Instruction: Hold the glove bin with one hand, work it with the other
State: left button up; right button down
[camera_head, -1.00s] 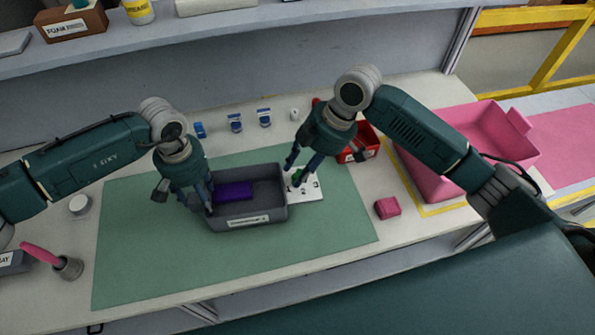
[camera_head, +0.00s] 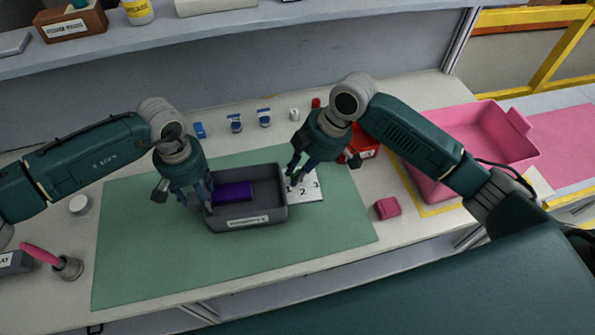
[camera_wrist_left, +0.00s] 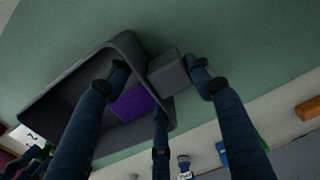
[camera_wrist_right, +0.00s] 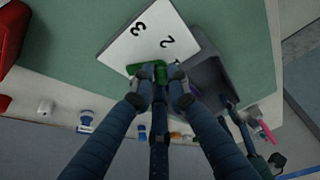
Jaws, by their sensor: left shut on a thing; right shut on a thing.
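The grey glove bin (camera_head: 270,217) stands on the green mat with a purple block (camera_head: 232,191) inside. My left gripper (camera_head: 207,203) is at the bin's left end. In the left wrist view its fingers straddle a grey block (camera_wrist_left: 168,75) on the bin's end wall and are shut on the bin. My right gripper (camera_head: 295,177) is just right of the bin, over a white numbered card (camera_head: 312,190). In the right wrist view it is shut on a small green piece (camera_wrist_right: 134,68) at the card's edge; its fingers hide part of that piece.
A pink block (camera_head: 387,208) lies right of the mat, and a large pink tray (camera_head: 475,135) stands beyond it. A red bin (camera_head: 362,146) is partly behind my right arm. Small blue items (camera_head: 235,123) line the back. The front of the mat is clear.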

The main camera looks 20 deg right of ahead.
pick_arm(q)
jog(key=shift+d, duration=0.1)
pick_arm(e)
jog(key=shift+a+r+m+t, duration=0.1)
jog(key=shift+a+m+t, duration=0.3)
jog(key=shift+m, duration=0.3)
jog(key=c, duration=1.7)
grip_release()
jog(key=shift+c, duration=0.2)
jog(key=shift+d, duration=0.1)
jog(key=shift+d+r, duration=0.1)
jog(key=shift+r, duration=0.05)
jog(key=v, duration=1.1)
jog(key=shift+r, duration=0.3)
jog(key=shift+w, duration=0.1)
